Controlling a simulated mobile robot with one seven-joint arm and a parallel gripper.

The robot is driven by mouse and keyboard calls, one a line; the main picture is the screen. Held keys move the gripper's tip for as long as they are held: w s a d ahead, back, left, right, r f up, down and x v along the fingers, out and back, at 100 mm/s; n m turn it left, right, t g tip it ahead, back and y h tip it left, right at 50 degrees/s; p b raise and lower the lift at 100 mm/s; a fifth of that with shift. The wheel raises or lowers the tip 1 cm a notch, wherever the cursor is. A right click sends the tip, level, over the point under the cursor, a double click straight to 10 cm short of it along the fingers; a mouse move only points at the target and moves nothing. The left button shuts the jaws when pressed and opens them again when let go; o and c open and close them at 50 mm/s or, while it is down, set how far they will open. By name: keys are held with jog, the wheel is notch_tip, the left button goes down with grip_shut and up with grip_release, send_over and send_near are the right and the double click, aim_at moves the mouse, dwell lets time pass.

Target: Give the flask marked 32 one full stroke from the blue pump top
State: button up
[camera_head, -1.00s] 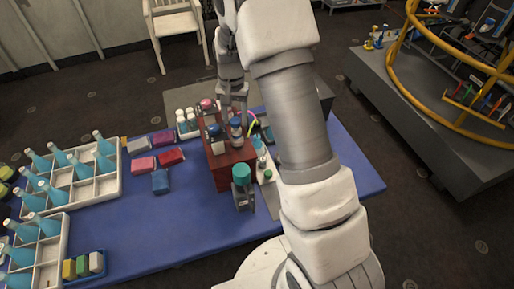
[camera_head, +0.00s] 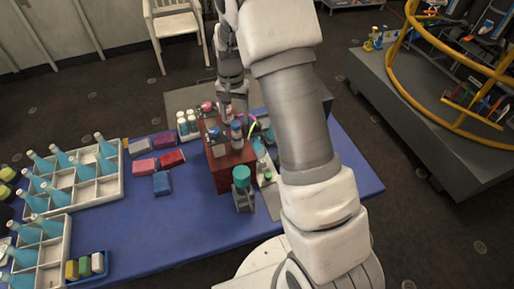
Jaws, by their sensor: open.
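Two bottles with dark blue tops stand on the red-brown box, one at its right (camera_head: 237,130) and one at its left (camera_head: 215,134). I cannot tell which carries the blue pump top. A small flask with pale blue liquid (camera_head: 259,150) stands just right of the box; its marking is not readable. Several blue flasks (camera_head: 104,146) stand in the white divided crates (camera_head: 110,192) at left, their numbers too small to read. My gripper (camera_head: 235,108) is open, pointing down above the far side of the box, close behind the bottles. Its fingertips are partly hidden.
A teal-lidded grey bottle (camera_head: 242,186) stands in front of the box (camera_head: 222,172). White-capped bottles (camera_head: 187,124) and a pink-topped bottle (camera_head: 207,108) stand behind. Coloured blocks (camera_head: 162,182) lie left of the box. The blue mat (camera_head: 165,232) is clear in front.

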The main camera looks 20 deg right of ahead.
jog(key=shift+r+p, duration=1.4)
jog(key=shift+r, duration=1.1)
jog(key=shift+f, duration=0.2)
jog(key=shift+c, duration=0.2)
